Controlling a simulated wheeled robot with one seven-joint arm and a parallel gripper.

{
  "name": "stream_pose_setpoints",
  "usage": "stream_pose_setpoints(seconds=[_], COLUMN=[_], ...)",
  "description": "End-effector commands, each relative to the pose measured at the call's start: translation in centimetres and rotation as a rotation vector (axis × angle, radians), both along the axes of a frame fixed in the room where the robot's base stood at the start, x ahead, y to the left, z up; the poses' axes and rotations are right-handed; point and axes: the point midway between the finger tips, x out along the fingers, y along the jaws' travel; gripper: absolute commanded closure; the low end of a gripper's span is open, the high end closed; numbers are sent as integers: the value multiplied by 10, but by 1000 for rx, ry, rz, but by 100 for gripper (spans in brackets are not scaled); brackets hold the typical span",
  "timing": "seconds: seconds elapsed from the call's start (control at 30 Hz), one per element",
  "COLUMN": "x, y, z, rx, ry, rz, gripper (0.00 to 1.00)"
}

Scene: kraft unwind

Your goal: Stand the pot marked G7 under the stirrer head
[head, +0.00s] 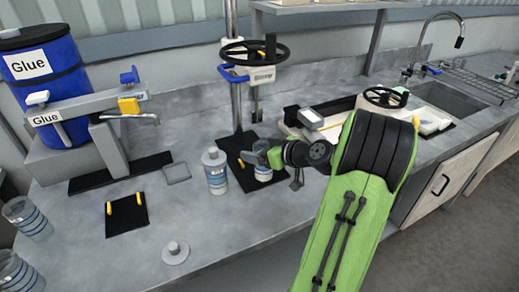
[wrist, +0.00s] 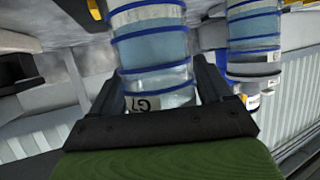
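The pot marked G7 (head: 263,172) is a clear pot with blue bands, upright over the stirrer's black base plate (head: 243,180). Its G7 label shows in the wrist view, where the pot (wrist: 155,60) fills the space between the fingers. My gripper (head: 265,158) reaches in from the right and is shut on the pot. The stirrer head (head: 262,73) with its black handwheel is on the post above, its shaft pointing down above the pot. I cannot tell whether the pot touches the plate or is exactly centred under the shaft.
A black pad with yellow pegs (head: 127,214), a grey lid (head: 175,252) and glue dispenser (head: 90,105) are farther left. Scales (head: 312,118) stand right.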

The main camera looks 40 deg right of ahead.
Motion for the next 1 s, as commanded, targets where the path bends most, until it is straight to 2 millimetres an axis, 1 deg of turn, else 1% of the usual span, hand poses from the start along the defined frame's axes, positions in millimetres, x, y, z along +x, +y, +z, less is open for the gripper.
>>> stream_pose_setpoints(seconds=[0.27, 0.4, 0.47, 0.7, 0.8, 0.9, 1.0], x=[0, -3, -14, -75, -94, -106, -110], y=[0, -1, -3, -10, -11, -12, -11], z=[1, 6, 10, 36, 43, 48, 50], rx=[0, 0, -1, -2, 0, 0, 0], ry=[0, 0, 0, 0, 0, 0, -1], rz=[0, -2, -4, -7, -5, -3, 0], gripper=[12, 12, 12, 12, 12, 12, 12])
